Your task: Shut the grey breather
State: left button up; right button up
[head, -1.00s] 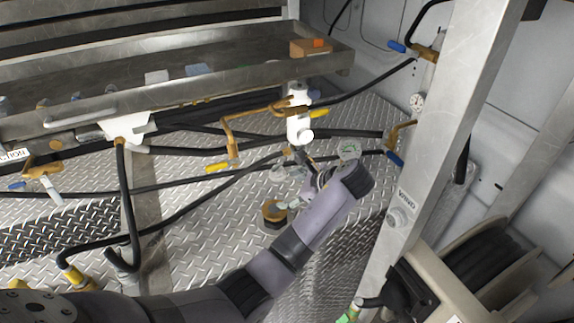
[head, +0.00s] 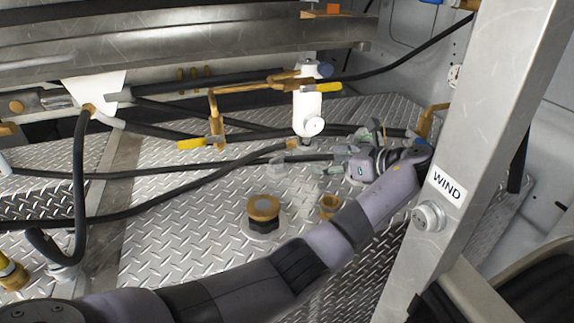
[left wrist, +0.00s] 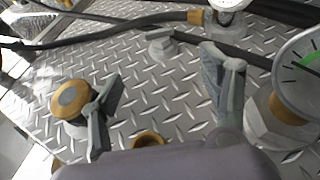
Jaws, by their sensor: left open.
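A small grey fitting with a bar-like top (left wrist: 162,43), which looks like the grey breather, stands on the tread plate in the left wrist view. My left gripper (head: 336,160) is open and empty, low over the plate, right of and below the white filter. In the left wrist view its two fingers (left wrist: 164,92) are spread wide, with the grey fitting beyond and between them, apart from both. I cannot tell whether the fitting is open or shut. My right gripper is not in view.
A brass-capped fitting (head: 263,208) and a smaller brass one (head: 330,205) stand nearby. A white filter (head: 307,112) with yellow-handled valves is behind. A dial gauge (left wrist: 298,75) is close by the right finger. Black hoses cross the plate. A metal post (head: 440,150) stands right.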

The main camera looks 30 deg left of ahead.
aim_at(279, 158)
pick_arm(q)
jog(key=x, duration=1.6)
jog(key=shift+s, duration=0.1)
jog(key=shift+a+f, duration=0.25)
jog(key=shift+a, duration=0.15)
jog(key=shift+c, duration=0.5)
